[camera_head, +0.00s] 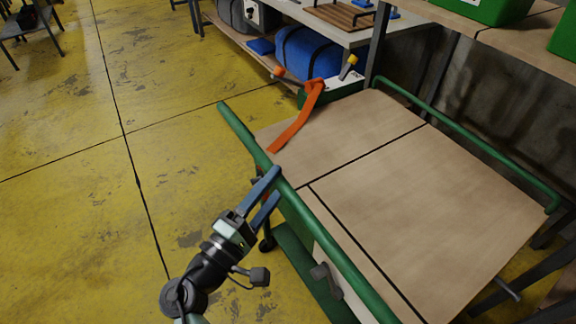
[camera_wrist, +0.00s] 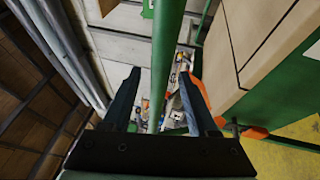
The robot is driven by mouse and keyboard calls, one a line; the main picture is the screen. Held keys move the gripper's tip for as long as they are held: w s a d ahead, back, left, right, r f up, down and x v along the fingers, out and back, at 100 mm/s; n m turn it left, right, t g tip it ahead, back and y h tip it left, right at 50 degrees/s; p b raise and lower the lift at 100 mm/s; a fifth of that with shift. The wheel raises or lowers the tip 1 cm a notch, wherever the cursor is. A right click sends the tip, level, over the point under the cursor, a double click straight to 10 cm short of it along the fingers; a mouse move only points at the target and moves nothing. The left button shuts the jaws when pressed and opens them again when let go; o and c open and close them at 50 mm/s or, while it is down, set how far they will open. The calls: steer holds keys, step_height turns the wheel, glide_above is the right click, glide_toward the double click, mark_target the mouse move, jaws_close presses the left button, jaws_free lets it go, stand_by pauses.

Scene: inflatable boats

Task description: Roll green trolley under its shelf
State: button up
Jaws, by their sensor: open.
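The green trolley has a pale wooden top (camera_head: 390,170) and a long green handle rail (camera_head: 310,208) along its near left side. A second green rail (camera_head: 470,142) runs along its far right side. My gripper (camera_head: 275,184) is open at the near rail. In the wrist view the green rail (camera_wrist: 168,60) runs between my two spread fingers (camera_wrist: 160,76), with gaps on both sides. An orange strap (camera_head: 300,120) lies over the trolley's far left corner. I cannot tell which shelf belongs to the trolley.
A shelf unit (camera_head: 345,35) with a blue roll (camera_head: 308,52) stands behind the trolley. A bench (camera_head: 510,42) with green crates (camera_head: 490,8) is at the upper right. The yellow floor (camera_head: 70,200) on the left is clear. A stool (camera_head: 35,25) is far left.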

steer(key=shift+x, duration=2.4)
jaws_close()
